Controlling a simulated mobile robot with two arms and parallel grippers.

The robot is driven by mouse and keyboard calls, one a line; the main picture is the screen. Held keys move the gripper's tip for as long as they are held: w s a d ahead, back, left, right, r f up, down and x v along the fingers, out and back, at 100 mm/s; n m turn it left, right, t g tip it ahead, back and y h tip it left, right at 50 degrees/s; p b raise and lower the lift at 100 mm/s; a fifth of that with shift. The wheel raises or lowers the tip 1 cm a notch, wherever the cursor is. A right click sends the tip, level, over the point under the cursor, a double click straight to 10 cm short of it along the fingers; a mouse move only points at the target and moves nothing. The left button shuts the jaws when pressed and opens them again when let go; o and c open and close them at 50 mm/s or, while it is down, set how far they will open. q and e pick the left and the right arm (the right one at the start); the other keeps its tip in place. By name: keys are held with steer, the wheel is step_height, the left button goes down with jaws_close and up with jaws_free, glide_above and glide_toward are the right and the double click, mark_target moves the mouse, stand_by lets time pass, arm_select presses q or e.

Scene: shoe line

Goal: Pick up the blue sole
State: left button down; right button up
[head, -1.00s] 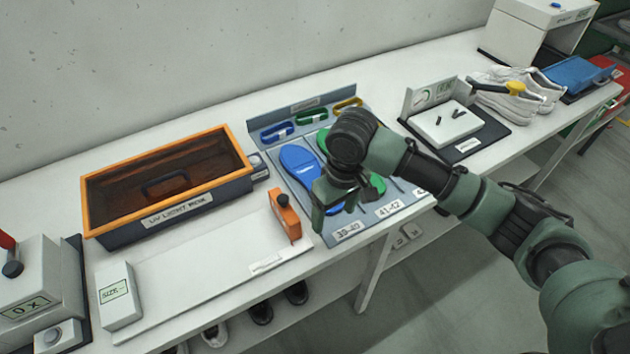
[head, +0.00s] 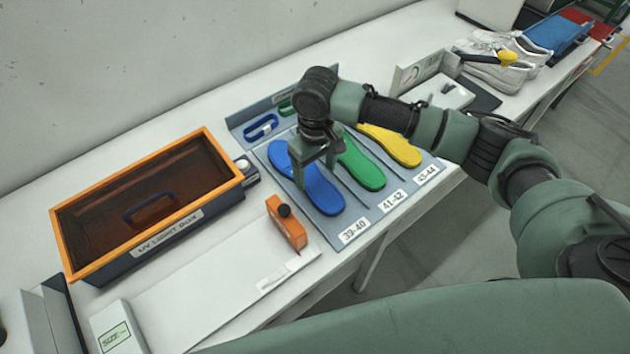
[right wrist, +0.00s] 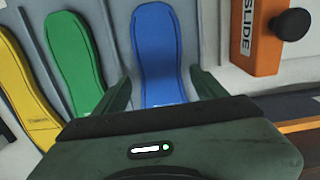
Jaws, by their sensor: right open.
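The blue sole (head: 323,196) lies flat in the left slot of the grey-blue sole rack, above the label 39-40. My right gripper (head: 315,173) is open over the blue sole, hiding part of its middle. In the right wrist view the blue sole (right wrist: 157,48) runs up between the two spread green fingers (right wrist: 162,86), which hold nothing. I cannot tell how high the fingertips are above it. My left gripper is out of view.
Green (head: 362,168) and yellow (head: 396,147) soles lie to the right in the rack. An orange slide block (head: 287,227) stands close to its left front. A UV light box (head: 150,253) is farther left. White shoes (head: 500,68) stand at the far right.

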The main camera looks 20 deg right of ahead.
mark_target(315, 182)
step_height(315, 182, down, 3)
steer(key=shift+w+r, duration=0.1)
steer(key=shift+w, duration=0.05)
steer(key=shift+f+p, duration=0.3)
steer(key=shift+f, duration=0.05)
steer(key=c, duration=1.4)
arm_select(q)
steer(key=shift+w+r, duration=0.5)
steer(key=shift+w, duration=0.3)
